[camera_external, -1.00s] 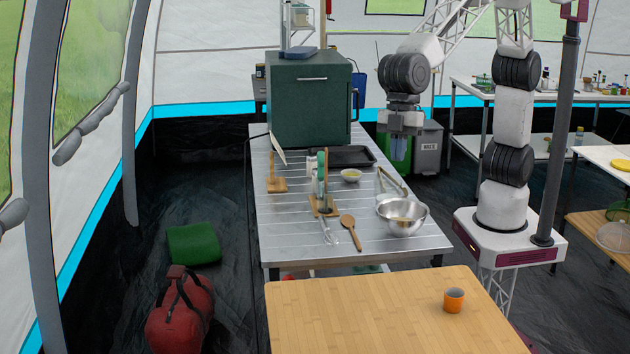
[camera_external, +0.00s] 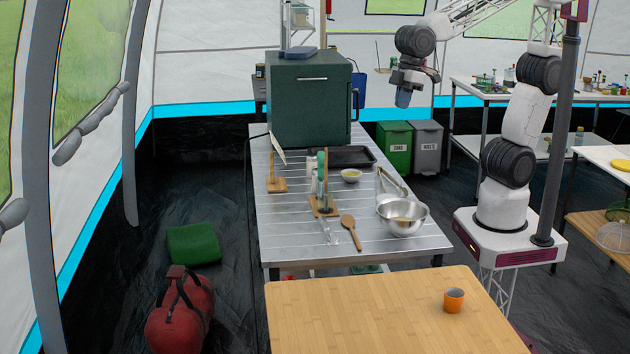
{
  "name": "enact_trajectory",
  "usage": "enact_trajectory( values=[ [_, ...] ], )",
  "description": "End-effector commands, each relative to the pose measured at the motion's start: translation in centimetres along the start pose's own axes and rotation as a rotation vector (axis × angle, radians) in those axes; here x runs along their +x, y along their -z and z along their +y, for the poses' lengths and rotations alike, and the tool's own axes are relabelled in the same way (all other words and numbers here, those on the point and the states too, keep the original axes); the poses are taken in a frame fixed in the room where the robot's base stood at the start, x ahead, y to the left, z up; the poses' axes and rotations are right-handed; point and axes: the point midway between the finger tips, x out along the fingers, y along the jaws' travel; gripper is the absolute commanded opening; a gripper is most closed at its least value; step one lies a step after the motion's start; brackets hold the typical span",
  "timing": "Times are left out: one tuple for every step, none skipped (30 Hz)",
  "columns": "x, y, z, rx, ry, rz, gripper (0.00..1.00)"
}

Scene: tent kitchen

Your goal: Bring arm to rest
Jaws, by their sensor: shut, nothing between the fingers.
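My gripper (camera_external: 403,98) hangs in the air at the upper middle of the external view, pointing down. It appears above and in front of the green and grey bins, well clear of the metal table (camera_external: 290,225). The fingers are small in the picture; they look shut, and I see nothing held. The arm rises from its base at the right of the table and bends over toward the left.
The metal table holds a dark green oven (camera_external: 308,100), a black tray (camera_external: 341,156), a steel bowl (camera_external: 403,217), a small bowl (camera_external: 351,175) and a wooden spoon (camera_external: 350,230). An orange cup (camera_external: 454,300) stands on the wooden table (camera_external: 380,320). Bins (camera_external: 394,145) stand behind.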

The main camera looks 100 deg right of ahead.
Motion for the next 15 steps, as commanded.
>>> enact_trajectory(
  values=[
    [-0.3,-1.5,0.9,0.029,-0.008,0.003,0.0],
    [-0.4,-2.3,1.4,0.046,-0.013,0.002,0.0],
    [-0.6,-3.5,1.9,0.068,-0.02,0.003,0.0],
    [-0.6,-4.3,2.4,0.086,-0.025,0.003,0.0],
    [-0.7,-5.2,2.8,0.103,-0.03,0.003,0.0],
    [-0.8,-6.3,3.2,0.124,-0.036,0.003,0.0],
    [-0.8,-7.2,3.6,0.141,-0.042,0.002,0.0],
    [-0.9,-8.0,4.0,0.158,-0.047,0.003,0.0],
    [-0.9,-9.2,4.4,0.181,-0.053,0.002,0.0],
    [-1.0,-10.1,4.7,0.197,-0.058,0.003,0.0],
    [-1.0,-10.9,4.9,0.214,-0.063,0.003,0.0],
    [-0.9,-12.1,5.3,0.238,-0.069,0.003,0.0],
    [-1.0,-12.9,5.5,0.253,-0.074,0.004,0.0],
    [-0.9,-13.8,5.7,0.27,-0.079,0.003,0.0],
    [-0.9,-14.8,6.0,0.29,-0.085,0.004,0.0]
  ],
)
